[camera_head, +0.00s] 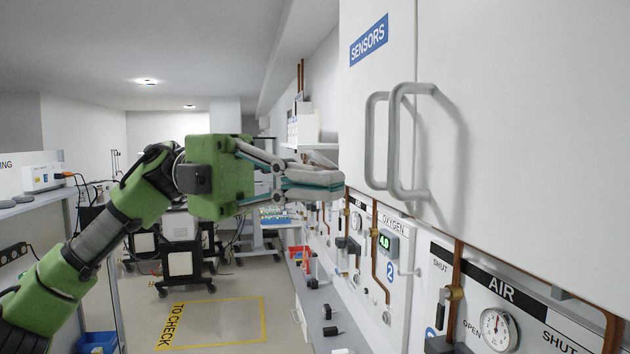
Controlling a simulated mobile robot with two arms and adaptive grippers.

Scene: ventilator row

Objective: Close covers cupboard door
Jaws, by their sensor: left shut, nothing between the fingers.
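A white wall cupboard fills the upper right. Its left door (362,88) bears a blue SENSORS label (369,41); the wider right door (530,120) shows no label in view. No COVERS label is visible. A grey bar handle (371,140) on the left door stands close beside the right door's handle (397,150). The two doors look about flush at their seam. My left gripper (341,179) is shut and empty, its fingertips at the lower left edge of the SENSORS door, left of both handles. I cannot tell whether they touch it. My right gripper is out of view.
Below the cupboard, a gas panel carries an AIR gauge (497,329), an OXYGEN panel (393,260) and copper pipes. A grey counter (318,300) runs beneath. Wheeled equipment (182,262) stands farther back. The floor with the yellow TO CHECK marking (235,315) is clear.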

